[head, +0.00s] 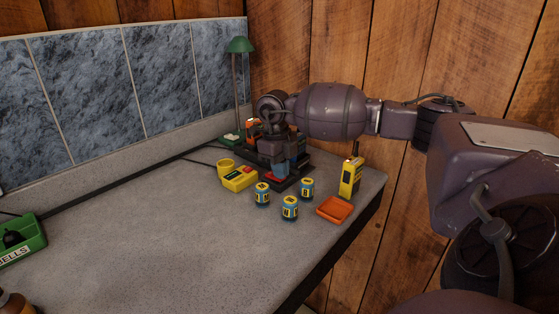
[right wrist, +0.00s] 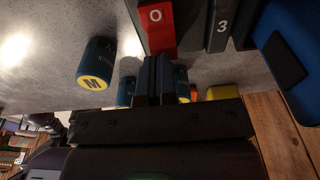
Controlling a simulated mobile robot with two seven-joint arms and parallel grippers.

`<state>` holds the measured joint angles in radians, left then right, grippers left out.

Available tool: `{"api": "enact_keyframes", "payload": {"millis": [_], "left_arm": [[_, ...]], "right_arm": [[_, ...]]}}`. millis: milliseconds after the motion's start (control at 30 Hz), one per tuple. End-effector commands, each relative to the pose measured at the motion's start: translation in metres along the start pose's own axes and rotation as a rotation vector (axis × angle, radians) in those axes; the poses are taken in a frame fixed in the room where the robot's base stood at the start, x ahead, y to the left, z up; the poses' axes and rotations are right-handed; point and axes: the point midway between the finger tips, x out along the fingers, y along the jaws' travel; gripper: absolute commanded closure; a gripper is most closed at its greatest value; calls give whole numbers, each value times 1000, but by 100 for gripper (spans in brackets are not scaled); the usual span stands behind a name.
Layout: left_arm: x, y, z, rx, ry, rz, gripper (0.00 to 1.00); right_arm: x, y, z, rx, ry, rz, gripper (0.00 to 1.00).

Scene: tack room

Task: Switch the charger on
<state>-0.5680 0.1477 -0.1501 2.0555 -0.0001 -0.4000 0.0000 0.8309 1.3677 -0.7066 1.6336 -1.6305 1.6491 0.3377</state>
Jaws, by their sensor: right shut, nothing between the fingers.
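The charger is a long black unit (head: 287,186) at the back right of the worktop, partly hidden by my right arm. A red piece shows at its front. In the right wrist view there is a red switch marked 0 (right wrist: 157,30) beside a dark part marked 3 (right wrist: 222,28). My right gripper (head: 281,175) points down over the charger's front end. It is shut and empty, its fingertips (right wrist: 153,60) close to the red switch; I cannot tell whether they touch. My left gripper is not in view.
Several blue-and-yellow batteries (head: 290,208), an orange tray (head: 335,210), an upright yellow device (head: 351,178) and a yellow box (head: 239,178) stand around the charger. A green lamp (head: 239,45) rises behind. A green BELLS tray (head: 30,243) is at left. The worktop's middle is clear.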

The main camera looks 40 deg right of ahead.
Motion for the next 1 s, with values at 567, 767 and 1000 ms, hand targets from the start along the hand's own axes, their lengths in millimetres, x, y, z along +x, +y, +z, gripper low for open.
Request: {"api": "enact_keyframes", "payload": {"millis": [567,767,1000], "left_arm": [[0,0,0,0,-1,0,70],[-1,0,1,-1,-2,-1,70],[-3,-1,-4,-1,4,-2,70]], "right_arm": [[8,0,-1,0,-1,0,100],[7,0,-2,0,-1,0,100],[-3,0,-3,0,-2,0,100]]}}
